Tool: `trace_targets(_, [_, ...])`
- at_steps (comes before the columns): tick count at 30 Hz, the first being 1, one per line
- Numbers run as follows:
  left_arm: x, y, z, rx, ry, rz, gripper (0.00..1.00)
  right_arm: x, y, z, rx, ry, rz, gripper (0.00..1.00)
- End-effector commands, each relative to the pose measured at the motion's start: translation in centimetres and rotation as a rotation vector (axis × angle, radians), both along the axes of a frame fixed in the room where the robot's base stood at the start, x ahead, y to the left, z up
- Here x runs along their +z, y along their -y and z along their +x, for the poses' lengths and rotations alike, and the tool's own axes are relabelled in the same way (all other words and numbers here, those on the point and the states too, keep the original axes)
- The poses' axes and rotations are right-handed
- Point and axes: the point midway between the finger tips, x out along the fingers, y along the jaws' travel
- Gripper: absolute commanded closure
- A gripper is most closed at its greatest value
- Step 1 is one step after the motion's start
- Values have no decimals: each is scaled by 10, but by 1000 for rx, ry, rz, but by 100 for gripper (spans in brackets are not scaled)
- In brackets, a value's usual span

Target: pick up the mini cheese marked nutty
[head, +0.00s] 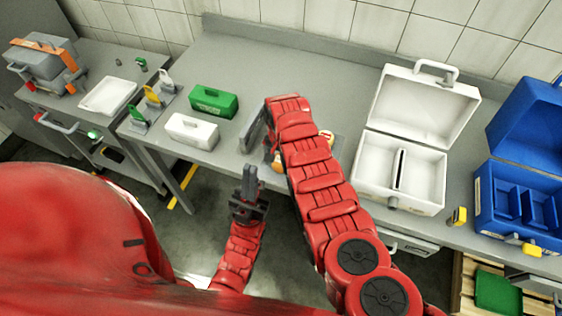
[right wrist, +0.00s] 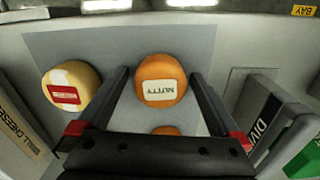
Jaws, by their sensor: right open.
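The mini cheese marked nutty (right wrist: 160,80) is a round orange wheel with a white label, its text upside down in the right wrist view. My right gripper (right wrist: 165,82) is open, its fingers on either side of that cheese in the picture; I cannot tell whether they touch it. In the head view my right gripper (head: 256,128) is over the table, partly hidden by my arm. A pale yellow cheese with a red label (right wrist: 72,86) lies outside the fingers. Another orange cheese (right wrist: 165,130) is mostly hidden by the gripper. My left gripper (head: 249,182) hangs before the table edge, empty.
A white case (head: 190,131) and a green case (head: 213,101) stand left on the table (head: 310,70). An open white case (head: 420,170) and an open blue case (head: 520,200) stand right. A white tray (head: 108,95) lies on the far-left table.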

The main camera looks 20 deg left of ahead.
Motion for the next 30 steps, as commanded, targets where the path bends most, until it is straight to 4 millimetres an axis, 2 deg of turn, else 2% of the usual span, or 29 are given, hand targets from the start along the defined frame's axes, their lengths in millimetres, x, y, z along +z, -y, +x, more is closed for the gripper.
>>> trace_targets(2, [0,0,0,0,0,0,100,0,0,0,0,0,0,2])
trace_targets(16, [0,0,0,0,0,0,100,0,0,0,0,1,1,86])
trace_targets(25, [-1,0,0,0,0,0,100,2,0,1,-1,1,2,87])
trace_targets(30, [-4,0,0,0,0,0,100,9,2,7,-1,3,3,87])
